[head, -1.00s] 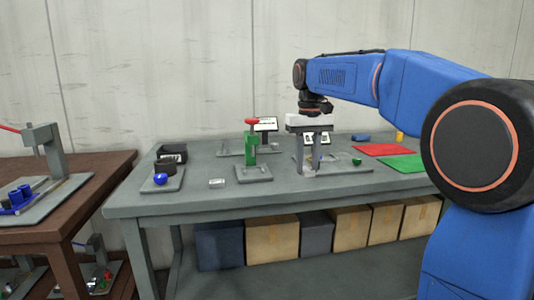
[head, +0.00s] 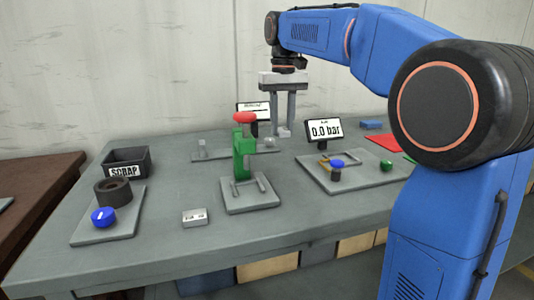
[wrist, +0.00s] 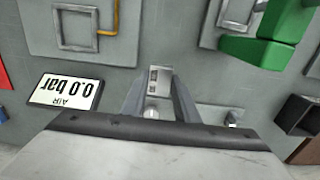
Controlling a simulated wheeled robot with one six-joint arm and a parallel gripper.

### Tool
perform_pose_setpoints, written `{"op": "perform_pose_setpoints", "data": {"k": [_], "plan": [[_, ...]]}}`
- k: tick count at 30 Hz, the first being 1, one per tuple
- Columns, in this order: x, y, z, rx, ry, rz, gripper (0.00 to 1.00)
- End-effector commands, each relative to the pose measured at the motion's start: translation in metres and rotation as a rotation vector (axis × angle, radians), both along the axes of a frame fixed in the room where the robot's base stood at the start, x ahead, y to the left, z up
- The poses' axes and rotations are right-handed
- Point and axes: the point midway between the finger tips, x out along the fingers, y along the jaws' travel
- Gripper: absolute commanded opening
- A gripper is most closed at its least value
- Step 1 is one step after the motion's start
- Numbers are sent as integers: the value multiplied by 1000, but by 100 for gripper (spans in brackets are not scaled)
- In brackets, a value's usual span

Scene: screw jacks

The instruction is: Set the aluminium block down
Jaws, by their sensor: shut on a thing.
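My gripper (head: 284,132) is above the table, behind and to the right of the green press with the red knob (head: 244,150). Its fingers are shut on a small light-grey aluminium block (head: 284,131), seen low between the fingertips. In the wrist view the block (wrist: 160,78) sits between the two fingers, with dark marks on its face. The block appears held clear of the table, though the exact gap is hard to tell.
A gauge reading 0.0 bar (head: 324,129) stands behind a right-hand plate with a blue knob (head: 337,163). A black scrap bin (head: 126,161) and a blue-knobbed plate (head: 104,217) are at left. A small light label block (head: 194,217) lies in front. Bare tabletop (head: 160,262) lies at the front.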

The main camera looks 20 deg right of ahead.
Motion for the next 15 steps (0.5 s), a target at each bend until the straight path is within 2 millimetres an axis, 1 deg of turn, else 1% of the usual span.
{"op": "perform_pose_setpoints", "data": {"k": [6,9,15], "plan": [[-1,0,-36,0,3,0,4],[-1,0,-47,0,2,0,4],[0,0,-58,0,2,0,4]]}}
